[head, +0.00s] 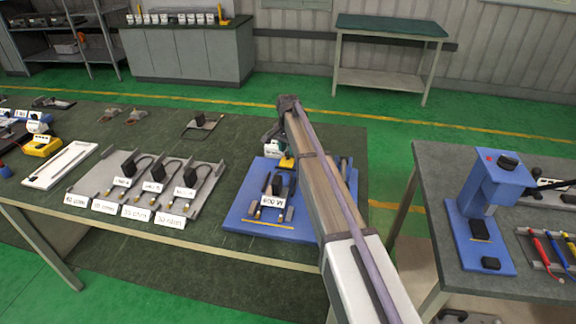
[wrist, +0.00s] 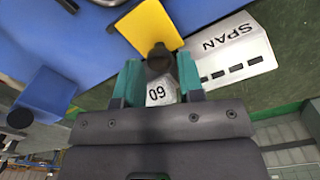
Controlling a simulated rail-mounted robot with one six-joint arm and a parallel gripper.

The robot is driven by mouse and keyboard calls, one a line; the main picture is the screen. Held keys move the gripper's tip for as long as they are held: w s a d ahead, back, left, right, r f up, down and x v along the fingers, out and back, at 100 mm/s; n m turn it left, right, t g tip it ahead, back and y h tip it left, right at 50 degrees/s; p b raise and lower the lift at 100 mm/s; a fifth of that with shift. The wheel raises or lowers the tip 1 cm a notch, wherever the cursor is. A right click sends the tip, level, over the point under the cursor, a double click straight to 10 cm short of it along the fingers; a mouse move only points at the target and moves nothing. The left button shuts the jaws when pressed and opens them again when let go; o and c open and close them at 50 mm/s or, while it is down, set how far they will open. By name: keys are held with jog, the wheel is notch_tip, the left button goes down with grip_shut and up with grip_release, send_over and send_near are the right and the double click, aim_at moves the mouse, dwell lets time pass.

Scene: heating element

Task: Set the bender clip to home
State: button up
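In the wrist view a yellow plate (wrist: 152,24) with a round black knob (wrist: 160,58) lies straight ahead of my gripper (wrist: 161,62); I take this to be the bender clip. My two teal fingers stand apart, one on each side of the knob, with little room at its sides; firm contact is not visible. A white tag reading 60 upside down (wrist: 160,93) shows between the fingers. In the head view the yellow piece (head: 287,163) sits at the back of the blue bender board (head: 240,220). My arm hides the board's right part and most of my gripper.
A white SPAN block (wrist: 232,50) is close beside the right finger. A blue block (wrist: 45,93) stands at left in the wrist view. In the head view a grey tray (head: 100,178) with several elements lies left of the board. A blue press (head: 490,195) stands on the right table.

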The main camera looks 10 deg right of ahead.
aim_at(287, 159)
notch_tip(287, 159, down, 2)
jog(key=shift+f+b, duration=0.25)
jog(key=shift+b, duration=0.3)
jog(key=shift+r, duration=0.1)
jog(key=shift+c, duration=0.2)
grip_shut()
